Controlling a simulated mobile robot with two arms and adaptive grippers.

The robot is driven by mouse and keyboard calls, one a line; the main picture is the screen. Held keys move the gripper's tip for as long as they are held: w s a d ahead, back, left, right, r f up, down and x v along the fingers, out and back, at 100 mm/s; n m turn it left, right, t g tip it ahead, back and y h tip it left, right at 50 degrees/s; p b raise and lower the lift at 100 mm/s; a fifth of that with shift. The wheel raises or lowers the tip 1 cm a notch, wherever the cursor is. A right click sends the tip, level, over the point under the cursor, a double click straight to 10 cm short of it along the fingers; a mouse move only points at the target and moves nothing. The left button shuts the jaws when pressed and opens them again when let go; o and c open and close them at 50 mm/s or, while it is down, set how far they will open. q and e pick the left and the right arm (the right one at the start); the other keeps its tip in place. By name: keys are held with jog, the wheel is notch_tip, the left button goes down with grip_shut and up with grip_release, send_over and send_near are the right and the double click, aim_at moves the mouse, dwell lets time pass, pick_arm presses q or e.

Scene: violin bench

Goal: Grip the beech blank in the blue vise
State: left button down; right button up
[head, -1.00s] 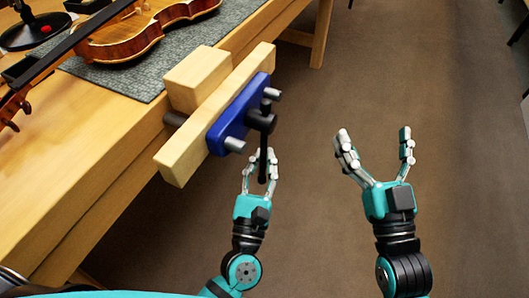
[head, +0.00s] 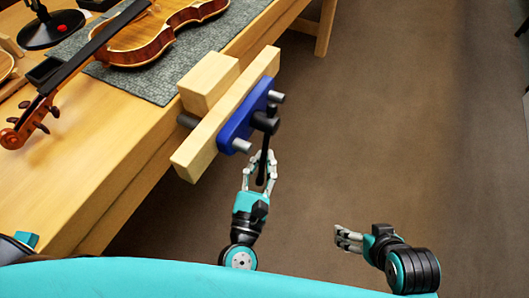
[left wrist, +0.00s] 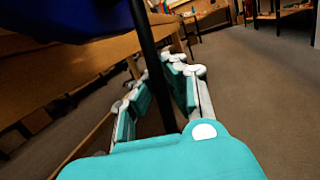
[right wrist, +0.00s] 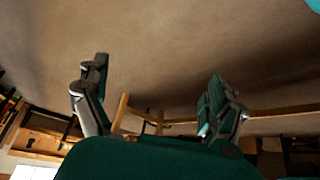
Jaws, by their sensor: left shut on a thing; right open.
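The beech blank (head: 208,84), a pale block, stands upright at the bench's front edge, behind the vise's long wooden jaw (head: 224,118). From this angle I cannot tell whether the jaw presses on it. The blue vise (head: 243,118) has a dark screw and a black handle bar (head: 263,158) hanging down. My left gripper (head: 260,170) is shut on the lower part of that bar; the bar also passes between its fingers in the left wrist view (left wrist: 150,75). My right gripper (head: 342,238) is open and empty, low over the floor at right.
The bench (head: 90,165) fills the left side. A violin (head: 160,36) lies on a grey mat (head: 150,82), with a scroll and neck reaching toward the front left. A black round stand (head: 50,30) is at the back left. The floor at right is clear.

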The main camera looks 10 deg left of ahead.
pick_arm(q)
jog(key=shift+s+a+r+g+p, duration=0.1)
jog(key=shift+s+r+g+p, duration=0.35)
jog(key=shift+p, duration=0.8)
jog(key=p, duration=0.2)
jog(key=g+p, duration=0.1)
jog(key=p, duration=0.1)
jog(key=shift+s+a+r, duration=0.1)
jog(key=shift+s+a, duration=0.05)
jog(key=shift+s, duration=0.25)
jog(key=p, duration=0.2)
jog(key=shift+s+m+g+p, duration=0.3)
jog(key=shift+g, duration=0.05)
pick_arm(e)
jog(key=s+d+f+g, duration=0.1)
jog(key=s+f, duration=0.4)
jog(key=f, duration=0.6)
jog(key=s+d+f+g, duration=0.1)
jog(key=s+f+g, duration=0.2)
jog(key=f, duration=0.9)
jog(key=shift+s+h, duration=0.3)
jog(key=shift+s, duration=0.8)
pick_arm(q)
jog(key=c, duration=1.3)
grip_release()
jog(key=shift+a, duration=0.1)
jog(key=shift+c, duration=0.2)
jog(key=shift+s, duration=0.1)
